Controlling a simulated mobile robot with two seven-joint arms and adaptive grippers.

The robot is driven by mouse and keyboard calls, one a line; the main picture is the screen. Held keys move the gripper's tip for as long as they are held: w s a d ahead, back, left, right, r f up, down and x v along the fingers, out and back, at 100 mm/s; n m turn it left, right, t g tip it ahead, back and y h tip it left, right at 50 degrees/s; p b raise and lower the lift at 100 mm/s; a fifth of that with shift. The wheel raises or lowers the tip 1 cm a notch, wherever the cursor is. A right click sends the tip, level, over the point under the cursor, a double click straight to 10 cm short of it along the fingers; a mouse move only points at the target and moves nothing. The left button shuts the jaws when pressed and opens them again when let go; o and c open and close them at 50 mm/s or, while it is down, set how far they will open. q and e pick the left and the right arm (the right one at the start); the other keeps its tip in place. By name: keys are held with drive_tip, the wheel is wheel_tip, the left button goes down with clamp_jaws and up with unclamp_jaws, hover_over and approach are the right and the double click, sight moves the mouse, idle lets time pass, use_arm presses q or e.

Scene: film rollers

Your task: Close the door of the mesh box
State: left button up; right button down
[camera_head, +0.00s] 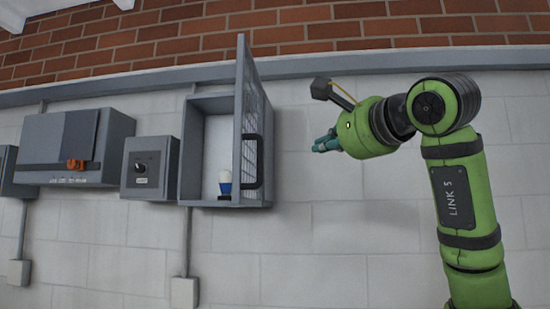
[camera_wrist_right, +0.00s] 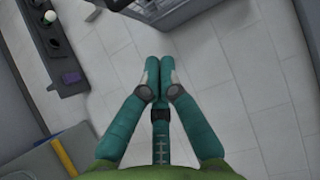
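The mesh box (camera_head: 195,150) is a grey wall-mounted box. Its mesh door (camera_head: 252,110) stands open, swung out from the wall, with its near edge across the right part of the opening. A dark handle (camera_head: 253,162) is on the door's right-facing side. A small white and blue item (camera_head: 225,183) stands on the box floor. My right gripper (camera_head: 322,144) is right of the door, apart from the handle. In the wrist view its teal fingers (camera_wrist_right: 159,75) are together with nothing between them. My left gripper is not in view.
A grey control box with a knob (camera_head: 147,168) and a larger grey unit with an orange part (camera_head: 75,150) are on the wall at left. A grey rail (camera_head: 350,65) runs above. The wall between box and arm is bare. The wrist view shows a dark panel (camera_wrist_right: 65,50).

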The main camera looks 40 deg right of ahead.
drive_tip(key=w+p, duration=0.5)
drive_tip(key=w, duration=0.8)
drive_tip(key=shift+d, duration=0.2)
